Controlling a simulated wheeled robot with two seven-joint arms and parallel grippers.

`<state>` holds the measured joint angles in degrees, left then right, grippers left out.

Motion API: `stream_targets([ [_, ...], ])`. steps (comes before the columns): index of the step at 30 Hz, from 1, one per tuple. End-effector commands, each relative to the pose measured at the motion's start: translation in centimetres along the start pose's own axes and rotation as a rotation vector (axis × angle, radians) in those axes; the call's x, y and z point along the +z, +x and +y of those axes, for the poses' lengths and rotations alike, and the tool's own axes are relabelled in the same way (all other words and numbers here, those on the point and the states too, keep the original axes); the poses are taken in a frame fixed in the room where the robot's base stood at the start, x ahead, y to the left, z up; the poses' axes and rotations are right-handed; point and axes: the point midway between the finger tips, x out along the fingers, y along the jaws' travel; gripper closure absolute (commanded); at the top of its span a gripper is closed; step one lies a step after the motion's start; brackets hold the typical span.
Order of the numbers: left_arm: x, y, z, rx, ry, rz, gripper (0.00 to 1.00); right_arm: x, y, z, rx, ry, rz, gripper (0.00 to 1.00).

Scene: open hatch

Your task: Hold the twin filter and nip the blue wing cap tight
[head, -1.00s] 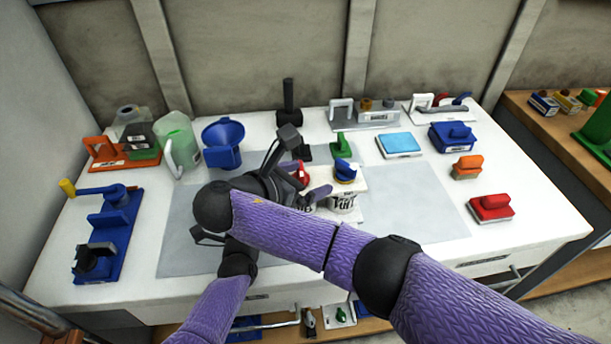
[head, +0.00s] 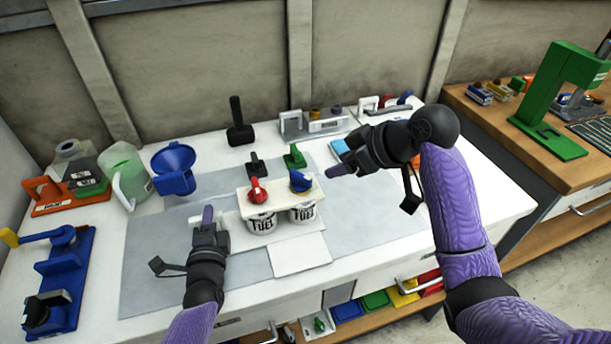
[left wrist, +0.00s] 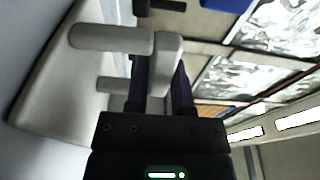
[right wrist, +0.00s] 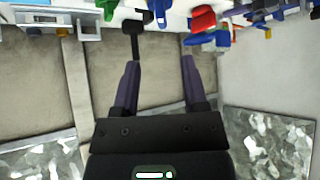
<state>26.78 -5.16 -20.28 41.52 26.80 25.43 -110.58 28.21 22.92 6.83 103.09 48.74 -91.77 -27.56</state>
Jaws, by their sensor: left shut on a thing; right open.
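The twin filter (head: 281,206) is a white-topped block with two white canisters marked FUEL, standing upright on the grey mat. Its red wing cap (head: 258,191) is on the left and its blue wing cap (head: 300,182) on the right. My left gripper (head: 208,216) is at the filter's left end, shut on its pale handle; the handle shows between the fingers in the left wrist view (left wrist: 165,65). My right gripper (head: 336,172) is open and empty, above and right of the blue cap, apart from it.
A white plate (head: 299,255) lies in front of the filter. A blue clamp fixture (head: 60,275) stands at the left. The mat is clear right of the filter.

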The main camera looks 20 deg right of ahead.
Motion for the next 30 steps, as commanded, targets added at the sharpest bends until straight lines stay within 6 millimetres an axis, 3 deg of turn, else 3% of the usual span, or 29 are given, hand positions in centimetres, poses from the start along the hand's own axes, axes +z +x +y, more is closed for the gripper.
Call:
stream_targets([
  [6, 0.0, 0.0, -0.1, -0.002, 0.0, 0.0, 1.0, 0.0, 5.8, -0.2, -0.007, 0.002, -0.002, 0.44],
  [12, 0.0, 0.0, -0.1, -0.002, 0.0, 0.0, 1.0, 0.0, 9.8, -0.1, -0.004, -0.001, -0.003, 0.44],
  [23, 0.0, 0.0, -0.1, -0.002, 0.0, 0.0, 1.0, 0.0, 10.9, -0.1, -0.002, -0.005, -0.004, 0.44],
  [30, 0.0, 0.0, -0.1, -0.002, 0.0, 0.0, 1.0, 0.0, 10.9, -0.1, -0.002, -0.005, -0.005, 0.93],
])
